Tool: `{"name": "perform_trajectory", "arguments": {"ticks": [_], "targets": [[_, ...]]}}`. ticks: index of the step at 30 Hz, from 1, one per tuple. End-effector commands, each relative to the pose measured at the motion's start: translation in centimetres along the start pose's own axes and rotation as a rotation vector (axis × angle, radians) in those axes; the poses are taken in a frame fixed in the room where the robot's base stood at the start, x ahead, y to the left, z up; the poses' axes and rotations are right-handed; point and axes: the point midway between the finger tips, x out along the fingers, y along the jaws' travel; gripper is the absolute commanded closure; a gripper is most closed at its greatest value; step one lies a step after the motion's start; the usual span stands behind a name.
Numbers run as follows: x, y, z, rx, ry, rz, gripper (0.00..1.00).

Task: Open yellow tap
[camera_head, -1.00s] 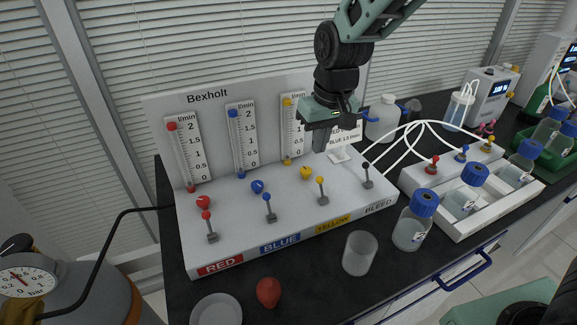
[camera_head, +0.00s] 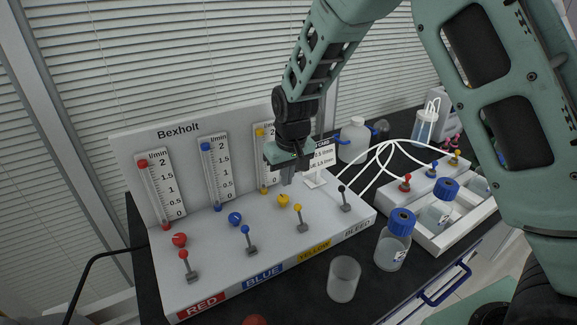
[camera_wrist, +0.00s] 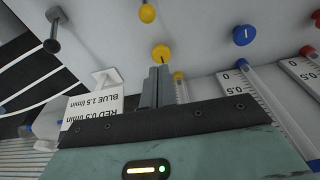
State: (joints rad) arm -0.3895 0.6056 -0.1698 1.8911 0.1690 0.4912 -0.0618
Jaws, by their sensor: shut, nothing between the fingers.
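The yellow round knob (camera_head: 283,201) sits on the white panel (camera_head: 330,220) below the yellow flow meter (camera_head: 263,160). A yellow-tipped lever (camera_head: 298,215) stands upright in front of it, behind the YELLOW label (camera_head: 314,250). My gripper (camera_head: 287,178) is shut and empty, just behind and above the yellow knob in the head view. In the wrist view the shut fingertips (camera_wrist: 160,72) point at the yellow knob (camera_wrist: 161,53), very close; whether they touch cannot be told. The yellow lever's ball (camera_wrist: 147,13) lies beyond the knob there.
Red (camera_head: 188,265) and blue (camera_head: 249,240) levers stand left of the yellow one, the black-tipped BLEED lever (camera_head: 345,198) right. A paper sign (camera_head: 321,160) stands right of my gripper. An empty beaker (camera_head: 343,279) and a blue-capped bottle (camera_head: 394,240) stand in front of the panel.

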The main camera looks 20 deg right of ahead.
Motion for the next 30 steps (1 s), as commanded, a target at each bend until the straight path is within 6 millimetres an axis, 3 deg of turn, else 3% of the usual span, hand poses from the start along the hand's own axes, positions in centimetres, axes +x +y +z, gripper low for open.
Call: {"name": "perform_trajectory", "arguments": {"ticks": [7,16,30], "targets": [[4.9,0.1,0.1,0.001,-0.005,0.001,1.00],[3.6,0.0,3.4,0.001,0.000,0.001,1.00],[3.6,0.1,3.7,0.000,0.003,0.001,1.00]]}}
